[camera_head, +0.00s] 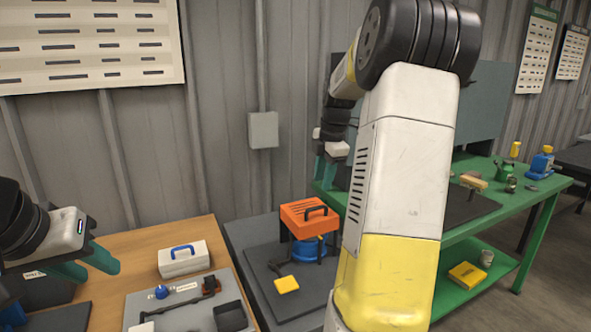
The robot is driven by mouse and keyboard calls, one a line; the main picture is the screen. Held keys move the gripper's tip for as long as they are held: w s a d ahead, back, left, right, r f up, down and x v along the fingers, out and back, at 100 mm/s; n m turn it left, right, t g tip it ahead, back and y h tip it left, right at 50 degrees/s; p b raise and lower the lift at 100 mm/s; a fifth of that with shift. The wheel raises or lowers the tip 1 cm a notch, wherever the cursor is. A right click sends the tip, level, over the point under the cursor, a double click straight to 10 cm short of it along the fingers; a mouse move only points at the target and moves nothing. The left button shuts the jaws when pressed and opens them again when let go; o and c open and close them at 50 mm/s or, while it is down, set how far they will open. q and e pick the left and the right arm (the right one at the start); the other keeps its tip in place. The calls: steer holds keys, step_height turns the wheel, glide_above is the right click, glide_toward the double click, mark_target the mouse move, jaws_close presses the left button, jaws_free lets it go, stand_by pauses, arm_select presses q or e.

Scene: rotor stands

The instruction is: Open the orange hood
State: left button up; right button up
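The orange hood (309,218) is a box-shaped cover with a black handle on its front face. It looks closed, standing on dark supports over a blue round part (308,250) on a dark grey stand. My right gripper (325,182) hangs with teal fingers pointing down, above and slightly right of the hood, apart from it in the picture. Its finger gap is too small and oblique to judge. My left gripper (92,266) is at the left over the wooden bench, its teal fingers spread with nothing between them, far from the hood.
A yellow-ended pedal or lever (286,284) sits before the hood. A white box with a blue handle (183,259) and a grey tool tray (190,306) are on the wooden bench (150,240). A green table (498,213) with small items is at right. My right arm hides the middle.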

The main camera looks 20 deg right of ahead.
glide_above(317, 219)
steer(key=shift+s+f+x, duration=0.1)
steer(key=shift+s+x, duration=0.3)
steer(key=shift+x, duration=1.2)
steer(key=shift+s+f+x, duration=0.1)
steer(key=shift+s+x, duration=0.25)
steer(key=shift+x, duration=1.25)
steer(key=shift+s+f+x, duration=0.1)
steer(key=shift+s+x, duration=0.3)
steer(key=shift+x, duration=1.2)
steer(key=shift+d, duration=0.15)
steer(key=shift+c, duration=0.4)
jaws_close()
